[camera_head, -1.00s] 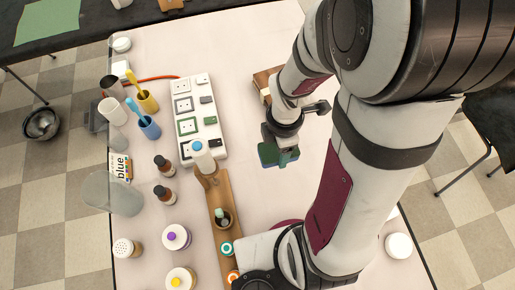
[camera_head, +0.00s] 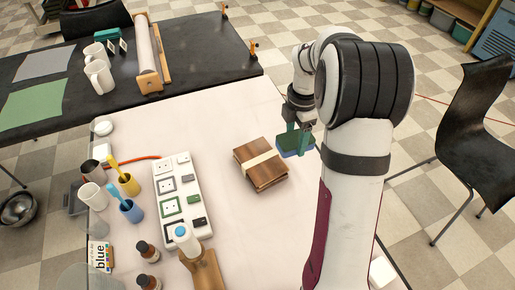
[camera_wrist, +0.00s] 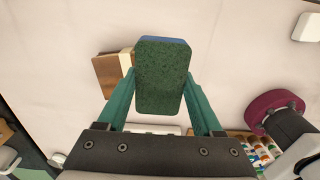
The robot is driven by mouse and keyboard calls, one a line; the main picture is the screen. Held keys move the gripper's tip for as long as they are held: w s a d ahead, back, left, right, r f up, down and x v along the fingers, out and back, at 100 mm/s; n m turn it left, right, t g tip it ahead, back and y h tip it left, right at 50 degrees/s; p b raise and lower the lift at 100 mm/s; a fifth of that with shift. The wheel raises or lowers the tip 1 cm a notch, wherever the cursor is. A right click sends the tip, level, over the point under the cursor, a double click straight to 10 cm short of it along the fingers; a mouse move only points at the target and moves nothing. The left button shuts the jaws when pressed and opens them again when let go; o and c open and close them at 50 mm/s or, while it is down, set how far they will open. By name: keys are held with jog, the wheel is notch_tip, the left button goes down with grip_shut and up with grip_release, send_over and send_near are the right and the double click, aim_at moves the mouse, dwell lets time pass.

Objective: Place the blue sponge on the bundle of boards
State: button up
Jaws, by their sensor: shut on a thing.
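The bundle of boards (camera_head: 267,176) lies flat on the light table, brown wood with a pale band around it. It also shows partly behind the sponge in the wrist view (camera_wrist: 108,77). My gripper (camera_head: 300,136) is shut on the blue sponge (camera_head: 297,151), which has a dark green scouring side. In the wrist view the green side of the sponge (camera_wrist: 161,78) faces the camera, with a blue edge at the top, between the two green fingers. In the head view the sponge is held above the table, to the upper right of the boards and apart from them.
A white board with several sockets (camera_head: 181,203) stands left of the bundle. Cups (camera_head: 131,210), bottles and a blue-lettered box (camera_head: 100,256) crowd the table's left side. A black table (camera_head: 190,85) is behind. The table around the bundle is clear.

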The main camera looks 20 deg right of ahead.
send_over(260, 158)
jog(key=f, duration=0.5)
jog(key=shift+s+d+f, duration=0.2)
jog(key=shift+s+d, duration=0.05)
jog(key=shift+w+a+f, duration=0.1)
jog(key=shift+f, duration=1)
jog(key=shift+w+a+f, duration=0.1)
jog(key=shift+f, duration=0.95)
jog(key=o, duration=1.4)
jog(key=shift+f, duration=0.1)
